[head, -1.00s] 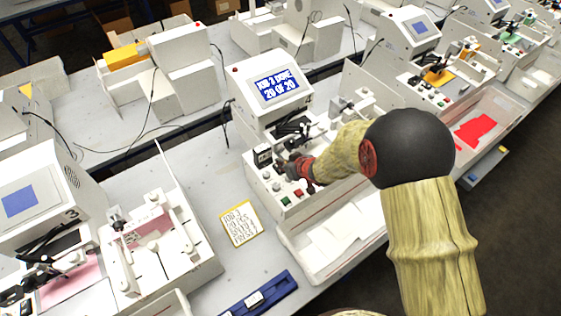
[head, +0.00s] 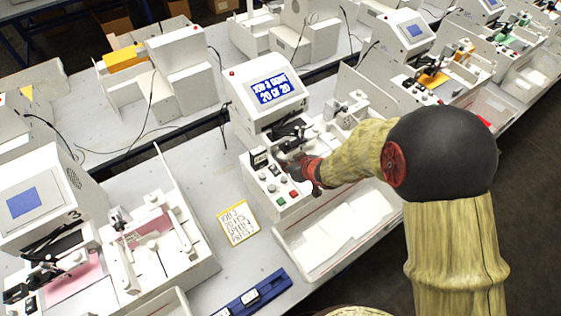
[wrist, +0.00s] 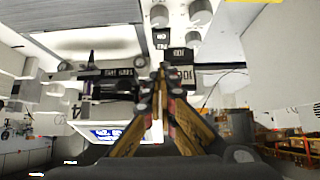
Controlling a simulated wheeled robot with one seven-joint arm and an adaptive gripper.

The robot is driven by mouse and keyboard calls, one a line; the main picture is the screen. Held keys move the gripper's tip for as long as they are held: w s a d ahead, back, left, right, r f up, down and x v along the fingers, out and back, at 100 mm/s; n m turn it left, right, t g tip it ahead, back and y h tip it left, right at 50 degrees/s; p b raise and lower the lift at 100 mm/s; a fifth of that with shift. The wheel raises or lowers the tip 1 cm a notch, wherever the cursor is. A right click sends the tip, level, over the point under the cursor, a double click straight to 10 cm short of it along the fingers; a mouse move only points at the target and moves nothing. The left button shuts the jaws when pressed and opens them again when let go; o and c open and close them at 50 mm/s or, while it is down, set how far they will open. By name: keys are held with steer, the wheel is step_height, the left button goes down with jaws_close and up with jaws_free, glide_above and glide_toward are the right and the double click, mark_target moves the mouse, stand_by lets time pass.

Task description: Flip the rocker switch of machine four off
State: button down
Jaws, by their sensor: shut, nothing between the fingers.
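Machine four (head: 247,103) is the white pen plotter in the middle, with a lit blue screen (head: 273,91) that reads job done, 20 of 20. A black rocker switch (head: 259,159) sits on its front control panel, beside several round knobs and a green and a red button. My gripper (head: 287,166) is over this panel, just right of the switch and partly hidden by my arm. In the wrist view the gripper (wrist: 161,72) is shut and empty, its tips next to a black marked switch (wrist: 183,75). I cannot tell contact or which way the rocker is tipped.
Machine three (head: 40,205) stands at left. A handwritten note (head: 238,223) and a blue tool tray (head: 252,293) lie on the grey table. A white paper tray (head: 325,237) is in front of machine four. More plotters line the table at upper right.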

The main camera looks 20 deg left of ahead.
steer(key=shift+d+f+v, duration=0.1)
steer(key=shift+v, duration=1.05)
steer(key=shift+d+f+v, duration=0.1)
steer(key=shift+v, duration=1)
steer(key=y+b, duration=0.1)
steer(key=b, duration=0.7)
steer(key=shift+w+a+r+t, duration=0.15)
steer(key=shift+a+r+t, duration=0.25)
steer(key=shift+a, duration=0.1)
